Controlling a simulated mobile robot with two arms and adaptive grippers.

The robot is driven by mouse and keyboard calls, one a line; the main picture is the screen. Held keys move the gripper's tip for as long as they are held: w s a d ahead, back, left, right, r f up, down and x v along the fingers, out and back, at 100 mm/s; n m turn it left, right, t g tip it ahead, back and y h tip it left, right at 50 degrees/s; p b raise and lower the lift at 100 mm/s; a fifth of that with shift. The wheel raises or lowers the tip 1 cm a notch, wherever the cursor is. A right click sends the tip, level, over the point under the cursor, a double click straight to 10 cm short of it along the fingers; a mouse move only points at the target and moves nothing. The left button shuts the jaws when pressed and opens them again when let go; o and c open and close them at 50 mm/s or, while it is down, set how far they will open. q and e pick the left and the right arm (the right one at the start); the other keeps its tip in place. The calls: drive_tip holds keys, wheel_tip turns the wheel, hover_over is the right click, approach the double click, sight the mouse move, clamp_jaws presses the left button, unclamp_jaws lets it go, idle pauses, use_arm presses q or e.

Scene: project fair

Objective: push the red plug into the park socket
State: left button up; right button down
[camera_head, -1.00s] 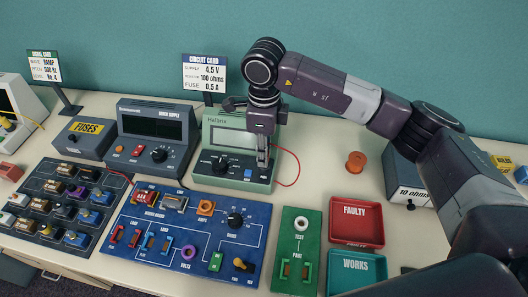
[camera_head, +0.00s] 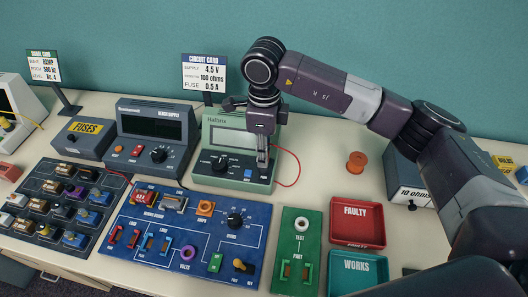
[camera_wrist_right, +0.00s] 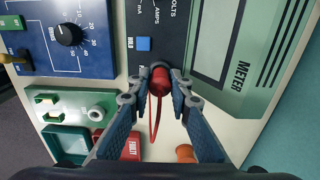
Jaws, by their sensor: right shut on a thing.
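The red plug (camera_wrist_right: 158,82) is between the fingertips of my right gripper (camera_wrist_right: 158,92) in the right wrist view, and the fingers are shut on it. A red lead (camera_head: 297,170) loops from it to the right of the meter in the head view. The plug's far end is over a dark round socket (camera_wrist_right: 160,66) at the edge of the green meter (camera_head: 205,180). I cannot read that socket's label, and I cannot tell how deep the plug sits. In the head view my right gripper (camera_head: 262,157) points down at the meter's right front and hides the plug. My left gripper is not in view.
A blue circuit board (camera_head: 150,255) lies in front of the meter, with a green test board (camera_head: 287,235) beside it. Red FAULTY (camera_head: 357,232) and teal WORKS (camera_head: 335,284) trays are further right. An orange spool (camera_head: 356,161) stands right of the lead.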

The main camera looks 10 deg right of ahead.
drive_tip(key=shift+f+b, duration=0.75)
drive_tip(key=shift+f, duration=0.1)
idle(0.5)
drive_tip(key=c, duration=1.7)
unclamp_jaws()
drive_tip(key=shift+o, duration=0.4)
drive_tip(key=o, duration=0.4)
drive_tip(key=shift+r, duration=0.15)
drive_tip(key=shift+r+p, duration=1.85)
drive_tip(key=shift+r, duration=2.1)
drive_tip(key=shift+f, duration=0.15)
